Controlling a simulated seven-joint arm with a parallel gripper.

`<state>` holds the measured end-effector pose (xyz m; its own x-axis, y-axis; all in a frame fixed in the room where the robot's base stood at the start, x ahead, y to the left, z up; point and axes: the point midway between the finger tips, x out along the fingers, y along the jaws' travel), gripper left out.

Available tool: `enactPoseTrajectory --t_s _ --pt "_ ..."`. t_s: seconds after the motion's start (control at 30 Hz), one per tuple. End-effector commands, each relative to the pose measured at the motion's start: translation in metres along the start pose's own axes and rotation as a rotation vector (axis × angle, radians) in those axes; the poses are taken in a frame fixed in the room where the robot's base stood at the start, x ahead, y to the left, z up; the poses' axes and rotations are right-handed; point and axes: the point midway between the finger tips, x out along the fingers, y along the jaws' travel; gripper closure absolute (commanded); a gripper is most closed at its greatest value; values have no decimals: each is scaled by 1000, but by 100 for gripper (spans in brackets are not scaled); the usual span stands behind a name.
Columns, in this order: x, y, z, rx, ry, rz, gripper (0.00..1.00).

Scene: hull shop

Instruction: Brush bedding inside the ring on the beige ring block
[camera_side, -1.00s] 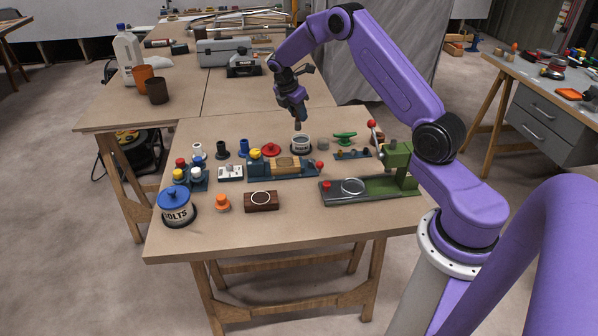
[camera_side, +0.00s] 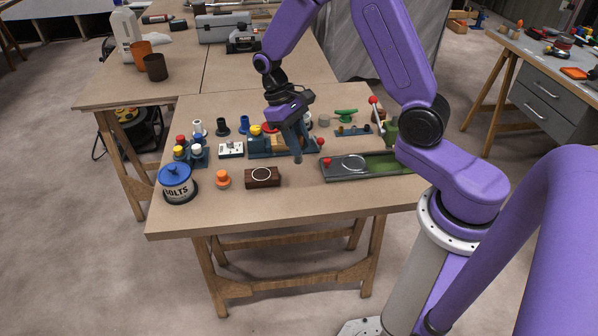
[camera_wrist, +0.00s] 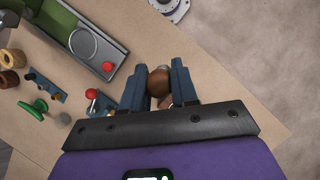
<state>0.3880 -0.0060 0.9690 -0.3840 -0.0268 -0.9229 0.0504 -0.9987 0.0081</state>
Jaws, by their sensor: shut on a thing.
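My gripper (camera_side: 297,157) is right of the block and above the table, pointing down. In the wrist view my gripper (camera_wrist: 158,90) is shut on a brown rounded piece (camera_wrist: 158,82), which looks like the brush's handle end. Its bristles are not clearly seen. The ring block is not visible in the wrist view.
A green fixture (camera_side: 385,163) with a ring stands right of my gripper. A blue vise-like fixture (camera_side: 258,146) is behind it. Bare tabletop lies in front.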

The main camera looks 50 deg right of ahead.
Motion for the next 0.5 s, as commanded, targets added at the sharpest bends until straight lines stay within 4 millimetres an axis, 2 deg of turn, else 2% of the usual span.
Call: enactPoseTrajectory --t_s 0.1,0.23,0.37,0.5 --pt "1 -5 5 33 1 -13 100" --pt "-2 -2 -4 3 2 -1 100" --pt "-10 9 -29 -90 4 39 100" --pt "-21 29 -63 -230 5 97 100"
